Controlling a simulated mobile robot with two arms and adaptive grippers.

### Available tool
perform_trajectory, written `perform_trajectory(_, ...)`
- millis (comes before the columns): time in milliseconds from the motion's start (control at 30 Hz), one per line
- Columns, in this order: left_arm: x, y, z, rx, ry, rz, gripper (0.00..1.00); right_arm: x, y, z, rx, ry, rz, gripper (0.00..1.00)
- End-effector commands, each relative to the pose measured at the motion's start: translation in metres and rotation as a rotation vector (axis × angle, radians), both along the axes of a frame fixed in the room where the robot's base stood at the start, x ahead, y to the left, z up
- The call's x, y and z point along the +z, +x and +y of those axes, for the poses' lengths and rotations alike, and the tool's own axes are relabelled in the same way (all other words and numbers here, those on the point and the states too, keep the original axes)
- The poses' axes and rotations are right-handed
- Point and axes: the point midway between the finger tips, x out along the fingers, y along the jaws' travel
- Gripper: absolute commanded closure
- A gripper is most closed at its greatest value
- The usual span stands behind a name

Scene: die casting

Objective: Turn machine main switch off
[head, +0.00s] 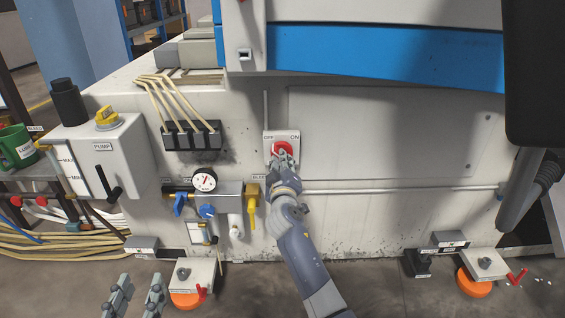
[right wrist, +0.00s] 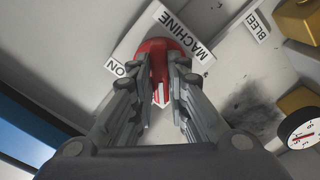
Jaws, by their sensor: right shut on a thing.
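The red main switch knob (head: 283,149) sits on a white plate (head: 268,136) on the machine's front, with OFF at upper left and ON at upper right. My right gripper (head: 284,160) is at the knob. In the right wrist view the red knob (right wrist: 158,58) lies between the fingertips of the right gripper (right wrist: 167,75), which are shut on it. A white mark shows on the knob, but I cannot tell which label it points to. My left gripper (head: 135,296) is at the lower left, away from the machine, with its fingers apart and empty.
A pressure gauge (head: 204,180) and a yellow valve (head: 251,197) are left of my right arm. A pump box (head: 103,160) with a yellow knob and black lever stands further left. A dark monitor (head: 533,75) hangs at the right. A horizontal pipe (head: 400,189) runs along the machine front.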

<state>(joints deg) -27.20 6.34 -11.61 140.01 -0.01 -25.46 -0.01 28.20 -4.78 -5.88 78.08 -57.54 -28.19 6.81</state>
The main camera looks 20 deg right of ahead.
Motion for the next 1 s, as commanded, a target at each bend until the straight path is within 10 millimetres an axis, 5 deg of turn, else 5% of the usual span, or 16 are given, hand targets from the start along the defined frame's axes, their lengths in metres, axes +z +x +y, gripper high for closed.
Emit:
perform_trajectory(100,0.000,0.000,0.000,0.000,0.000,0.000,0.60,0.002,0.000,0.000,0.000,-0.006,-0.003,1.00)
perform_trajectory(133,0.000,0.000,0.000,0.000,0.000,0.000,0.60,0.002,0.000,0.000,0.000,-0.006,-0.003,0.83)
perform_trajectory(233,0.000,0.000,0.000,0.000,0.000,0.000,0.60,0.002,0.000,0.000,0.001,-0.005,-0.002,0.65)
perform_trajectory(667,0.000,0.000,0.000,0.000,0.000,-0.002,0.60,0.000,-0.005,0.002,0.001,0.000,-0.001,0.65)
perform_trajectory(1000,0.000,0.000,0.000,0.000,0.000,-0.002,0.60,-0.001,-0.058,0.017,0.001,0.001,0.000,0.65)
